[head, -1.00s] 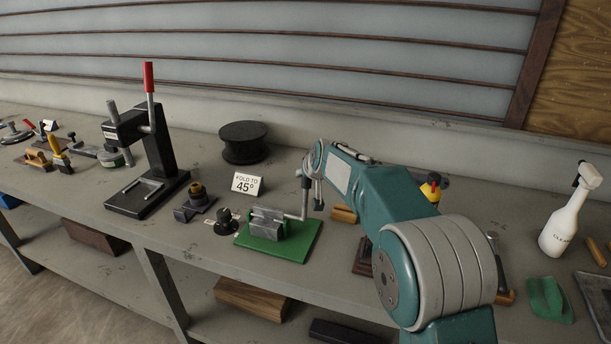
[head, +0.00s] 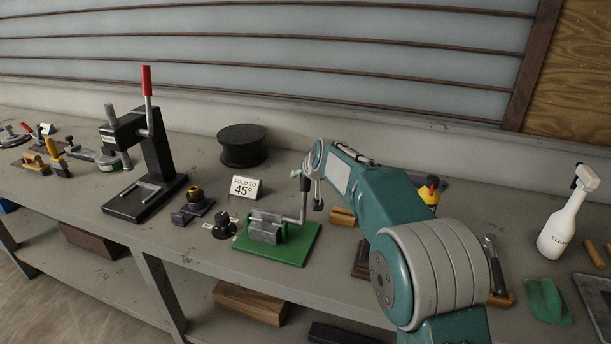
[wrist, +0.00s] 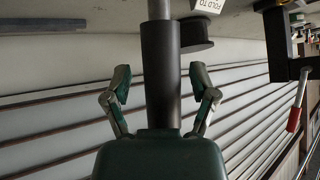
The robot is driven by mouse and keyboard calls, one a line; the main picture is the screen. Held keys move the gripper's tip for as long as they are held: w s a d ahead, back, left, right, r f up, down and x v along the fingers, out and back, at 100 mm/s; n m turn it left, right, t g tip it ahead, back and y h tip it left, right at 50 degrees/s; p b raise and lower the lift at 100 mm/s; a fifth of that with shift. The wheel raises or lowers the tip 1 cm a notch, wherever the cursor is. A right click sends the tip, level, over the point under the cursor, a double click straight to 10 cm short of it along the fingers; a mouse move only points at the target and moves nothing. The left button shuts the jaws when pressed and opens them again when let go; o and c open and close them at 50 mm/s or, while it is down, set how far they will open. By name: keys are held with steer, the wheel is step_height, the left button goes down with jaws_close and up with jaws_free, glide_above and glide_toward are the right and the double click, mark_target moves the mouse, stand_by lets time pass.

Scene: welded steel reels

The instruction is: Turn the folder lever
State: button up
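The folder is a small grey metal bender (head: 268,231) on a green base plate (head: 291,250) on the bench. Its lever (head: 304,203) runs out from the right side and bends upward to a dark grip. The grip (wrist: 160,85) fills the middle of the wrist view, with the grey rod above it in the picture. My gripper (wrist: 162,82) has one finger on each side of the grip, with gaps showing on both sides, so it is open around the lever. In the head view my gripper (head: 313,190) is at the lever's upper end, partly hidden by my wrist. A card (head: 244,187) reads "FOLD TO 45°".
A black press (head: 150,150) with a red-tipped handle stands left. A black reel (head: 242,145) sits behind the card. A dark knob (head: 225,225) lies just left of the folder. A white spray bottle (head: 563,222) stands far right. A wall closes the back.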

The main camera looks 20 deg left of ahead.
steer(key=v, duration=1.2)
steer(key=shift+f, duration=0.1)
steer(key=s+d+r+m+h, duration=0.1)
steer(key=s+d+r, duration=0.1)
steer(key=s+d, duration=0.65)
steer(key=s+d+r+m+h, duration=0.15)
steer(key=s+d, duration=0.35)
steer(key=d, duration=0.6)
steer(key=s+d+f+m+h, duration=0.1)
steer(key=s+d+f, duration=0.1)
steer(key=s+d, duration=0.2)
steer(key=s+d+f+m+g+h, duration=0.1)
steer(key=s+d+f, duration=0.2)
steer(key=s, duration=0.7)
steer(key=s+d+f+m+g+h, duration=0.1)
steer(key=s+d+f, duration=0.2)
steer(key=s+d, duration=0.3)
steer(key=shift+s, duration=1.05)
steer(key=shift+f, duration=0.15)
